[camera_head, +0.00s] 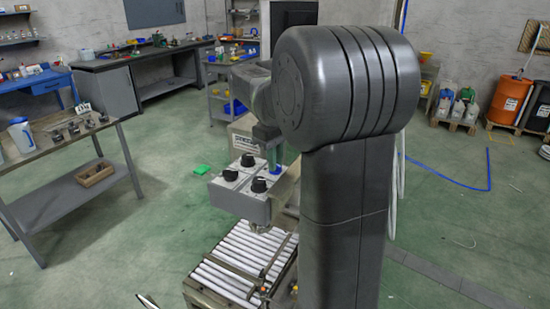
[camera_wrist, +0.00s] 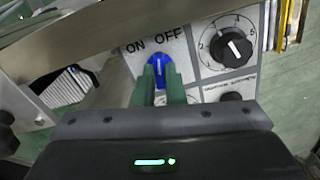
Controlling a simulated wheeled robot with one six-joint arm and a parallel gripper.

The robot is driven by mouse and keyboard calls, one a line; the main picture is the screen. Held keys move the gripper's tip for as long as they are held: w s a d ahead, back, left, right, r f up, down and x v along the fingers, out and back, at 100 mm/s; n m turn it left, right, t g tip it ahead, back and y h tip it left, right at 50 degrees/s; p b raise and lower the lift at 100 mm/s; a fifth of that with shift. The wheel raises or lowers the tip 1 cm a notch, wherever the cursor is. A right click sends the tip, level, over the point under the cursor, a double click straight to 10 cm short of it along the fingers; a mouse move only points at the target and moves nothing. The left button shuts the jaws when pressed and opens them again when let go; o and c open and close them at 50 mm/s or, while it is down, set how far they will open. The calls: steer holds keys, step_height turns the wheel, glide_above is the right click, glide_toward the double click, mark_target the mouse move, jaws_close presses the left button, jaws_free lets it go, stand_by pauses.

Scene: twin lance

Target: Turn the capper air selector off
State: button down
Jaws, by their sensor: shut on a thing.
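The air selector is a blue knob (camera_wrist: 161,74) on a pale panel face with ON and OFF printed above it, ON to the left and OFF to the right. My gripper (camera_wrist: 159,70) has its green fingers shut on this knob, one on each side. A pale mark on the knob points roughly up the picture, between the two words; I cannot tell which setting it is at. In the head view the grey control box (camera_head: 238,206) stands beyond my arm, with my gripper at its far right corner. The fingertips are hard to make out there.
Black dials (camera_wrist: 232,49) sit beside the blue knob, close to my fingers. A roller conveyor (camera_head: 236,264) lies below the box. A metal bar crosses the top of the wrist view. A workbench (camera_head: 60,150) stands at left, with open green floor between.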

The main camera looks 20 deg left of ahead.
steer(key=shift+r+m+p, duration=0.15)
steer(key=shift+m+p, duration=0.6)
steer(key=shift+m, duration=0.95)
steer(key=c, duration=1.5)
jaws_free()
step_height(320, 180, up, 14)
steer(key=shift+f, duration=0.2)
steer(key=shift+f, duration=0.1)
